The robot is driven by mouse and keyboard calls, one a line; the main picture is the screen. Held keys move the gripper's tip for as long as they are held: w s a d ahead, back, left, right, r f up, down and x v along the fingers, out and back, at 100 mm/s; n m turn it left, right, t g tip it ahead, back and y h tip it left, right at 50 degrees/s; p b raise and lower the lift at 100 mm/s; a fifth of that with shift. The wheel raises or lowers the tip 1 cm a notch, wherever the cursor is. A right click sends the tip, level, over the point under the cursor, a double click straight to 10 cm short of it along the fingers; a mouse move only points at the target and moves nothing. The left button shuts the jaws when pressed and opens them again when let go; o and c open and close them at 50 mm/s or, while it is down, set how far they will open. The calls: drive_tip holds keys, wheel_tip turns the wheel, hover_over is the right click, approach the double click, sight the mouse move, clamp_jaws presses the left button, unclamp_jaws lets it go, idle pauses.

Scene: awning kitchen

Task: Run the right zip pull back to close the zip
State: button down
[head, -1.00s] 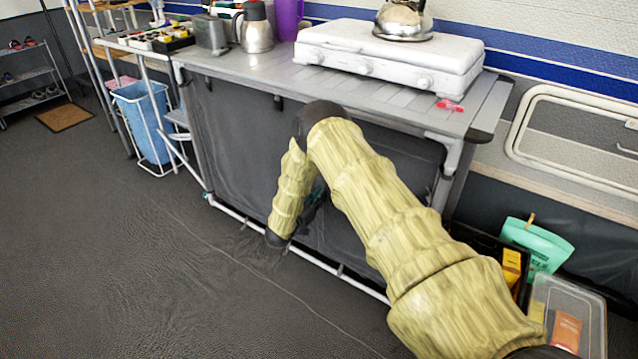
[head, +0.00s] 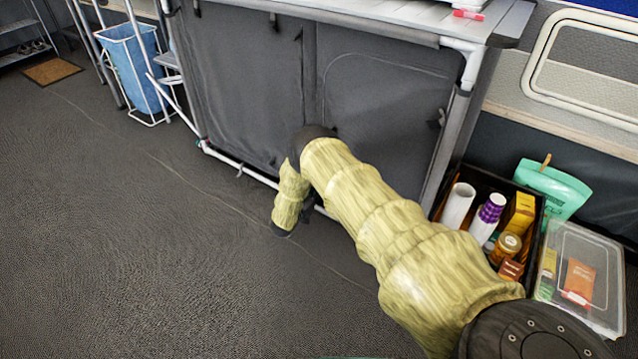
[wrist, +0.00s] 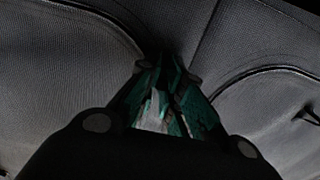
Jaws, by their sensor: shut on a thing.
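The grey fabric front of the kitchen unit (head: 258,75) has two panels. A curved zip line (head: 340,62) arches over the right panel in the head view. In the wrist view, zip lines (wrist: 262,72) curve away on both sides of my gripper (wrist: 172,66). My gripper is shut at the fabric, low on the front, its fingertips near the meeting of the panels. It appears to hold the right zip pull, which is hidden between the fingers. In the head view my arm hides most of the gripper. A dark toggle (head: 438,119) hangs at the right panel's edge.
A white bottom rail (head: 245,170) runs along the unit's foot. A black crate (head: 461,176) of goods and a clear lidded box (head: 596,256) stand to the right. A blue bin (head: 134,68) stands at left. The floor in front is clear.

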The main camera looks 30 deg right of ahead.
drive_tip(key=shift+a+f+b, duration=0.2)
drive_tip(key=shift+f+b, duration=1.1)
drive_tip(key=shift+f, duration=1.4)
drive_tip(key=c, duration=1.5)
unclamp_jaws()
drive_tip(key=shift+f, duration=0.2)
drive_tip(key=shift+c, duration=0.2)
drive_tip(key=v, duration=1.1)
drive_tip(key=shift+s+a, duration=0.2)
drive_tip(key=shift+a, duration=0.15)
drive_tip(key=shift+r, duration=0.1)
